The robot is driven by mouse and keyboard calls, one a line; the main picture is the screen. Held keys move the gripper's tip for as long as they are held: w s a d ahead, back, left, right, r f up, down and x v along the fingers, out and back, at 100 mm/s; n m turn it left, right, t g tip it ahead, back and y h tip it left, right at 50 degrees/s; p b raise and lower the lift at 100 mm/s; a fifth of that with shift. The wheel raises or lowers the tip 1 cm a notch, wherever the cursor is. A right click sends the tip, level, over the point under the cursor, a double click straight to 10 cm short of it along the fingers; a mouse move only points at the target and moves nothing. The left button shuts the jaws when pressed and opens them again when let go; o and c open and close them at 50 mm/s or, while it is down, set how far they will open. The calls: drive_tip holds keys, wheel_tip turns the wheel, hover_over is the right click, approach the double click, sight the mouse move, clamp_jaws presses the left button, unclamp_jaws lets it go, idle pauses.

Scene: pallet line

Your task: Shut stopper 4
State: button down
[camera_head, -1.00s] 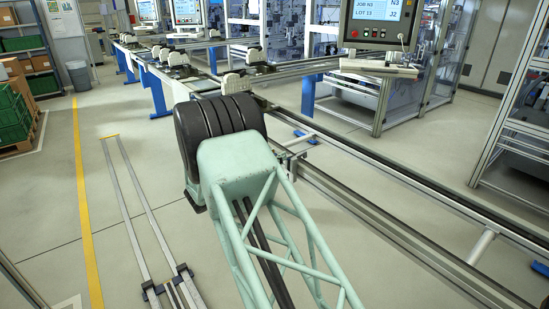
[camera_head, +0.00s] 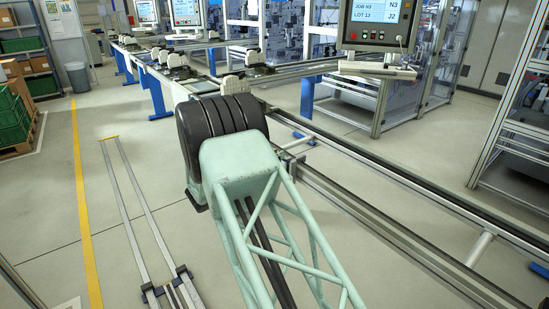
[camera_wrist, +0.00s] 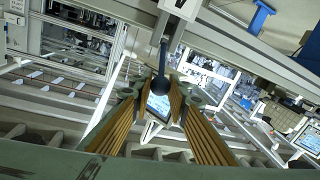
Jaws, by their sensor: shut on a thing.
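In the wrist view, a dark lever with a round ball end (camera_wrist: 161,84) hangs from a pale block (camera_wrist: 184,8) on a grey rail. The block carries a dark mark that I cannot read surely as a number. My gripper (camera_wrist: 161,92) has its ribbed golden fingers on both sides of the ball end, shut on it. In the head view my gripper is hidden behind my own arm. Pale upright blocks stand along the line there, one (camera_head: 232,84) just beyond my arm; I cannot tell which is stopper 4.
The conveyor rails (camera_head: 400,180) run from back left to front right. A screen panel (camera_head: 377,22) reading JOB N3, LOT 13 stands over the line. Green crates (camera_head: 12,115) are at the left.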

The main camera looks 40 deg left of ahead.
drive_tip(key=c, duration=2.5)
unclamp_jaws()
drive_tip(key=shift+w+d+r, duration=0.1)
drive_tip(key=shift+r, duration=0.05)
drive_tip(key=shift+o, duration=0.2)
drive_tip(key=shift+s, duration=0.2)
drive_tip(key=s+a, duration=0.1)
drive_tip(key=s, duration=1)
drive_tip(key=shift+s, duration=0.35)
